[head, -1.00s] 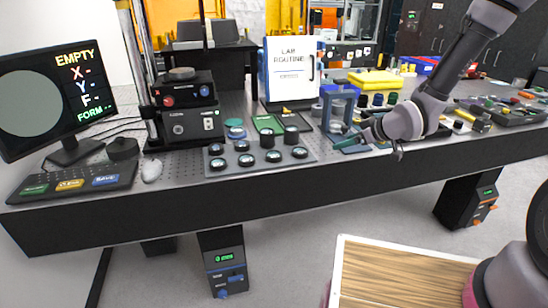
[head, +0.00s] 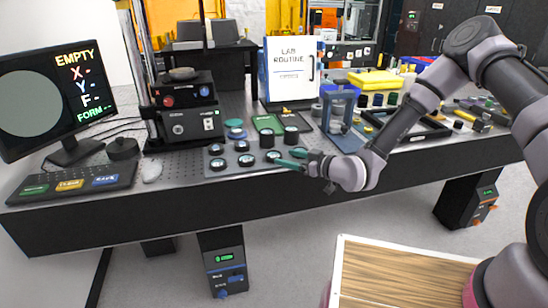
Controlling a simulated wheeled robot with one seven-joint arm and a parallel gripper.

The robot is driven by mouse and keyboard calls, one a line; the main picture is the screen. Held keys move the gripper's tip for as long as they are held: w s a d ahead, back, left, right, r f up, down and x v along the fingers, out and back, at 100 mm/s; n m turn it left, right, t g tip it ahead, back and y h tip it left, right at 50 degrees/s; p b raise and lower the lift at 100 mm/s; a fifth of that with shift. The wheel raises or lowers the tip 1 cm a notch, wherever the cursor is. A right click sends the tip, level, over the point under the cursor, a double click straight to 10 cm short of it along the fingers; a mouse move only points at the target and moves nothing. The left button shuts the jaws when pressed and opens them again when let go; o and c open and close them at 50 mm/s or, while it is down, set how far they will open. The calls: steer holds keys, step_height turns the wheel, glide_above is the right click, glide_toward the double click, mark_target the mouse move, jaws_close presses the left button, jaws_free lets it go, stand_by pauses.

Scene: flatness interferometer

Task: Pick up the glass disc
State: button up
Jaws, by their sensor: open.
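My gripper (head: 287,159) has teal fingers that point left, at the right front corner of a grey tray (head: 229,170). The fingers look apart, with nothing seen between them. The tray holds several round dark pieces with pale or glassy tops, such as a front one (head: 246,160). I cannot tell which of them, if any, is the glass disc. The fingers partly cover the tray's right front corner and the pieces there.
A blue frame stand (head: 338,104) and a black tray frame (head: 408,130) stand right of the round pieces. A white "LAB ROUTINE" board (head: 292,70) stands behind. The bench's front edge is close below my gripper.

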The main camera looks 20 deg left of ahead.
mark_target(276, 155)
steer(key=x, duration=0.5)
steer(key=shift+w+a+f, duration=0.1)
steer(key=shift+f, duration=0.1)
steer(key=c, duration=1)
steer(key=shift+c, duration=0.2)
steer(key=shift+r, duration=0.1)
